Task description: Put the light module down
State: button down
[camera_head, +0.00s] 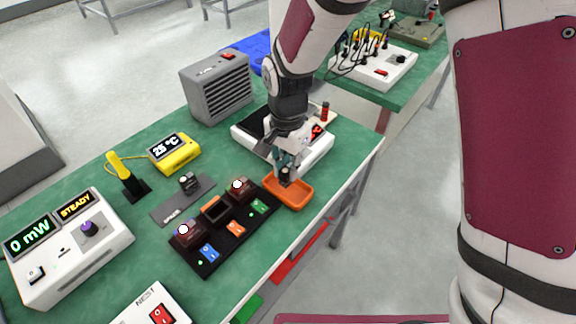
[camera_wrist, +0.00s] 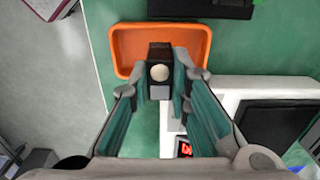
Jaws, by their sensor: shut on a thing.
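The light module is a small dark block with a pale round lens, seen in the wrist view (camera_wrist: 160,72) between my fingertips. My gripper (camera_wrist: 161,88) is shut on it. In the head view my gripper (camera_head: 288,168) points down over an orange tray (camera_head: 303,199), with the dark module (camera_head: 285,177) at its tips. In the wrist view the module overlaps the near rim of the orange tray (camera_wrist: 205,35). I cannot tell whether it touches the tray.
A black rack (camera_head: 210,262) with two dark modules and coloured switches stands left of the tray. A grey plate (camera_head: 170,209) with a spare module lies behind it. A white device (camera_head: 318,152) stands behind the tray. The green table's edge is close on the right.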

aim_at(287, 178)
jog(key=shift+f, duration=1.7)
jog(key=shift+f, duration=0.2)
jog(key=c, duration=1.5)
grip_release()
jog(key=shift+r, duration=0.15)
notch_tip(287, 178, up, 12)
jog(key=shift+r+p, duration=0.1)
jog(key=shift+p, duration=0.3)
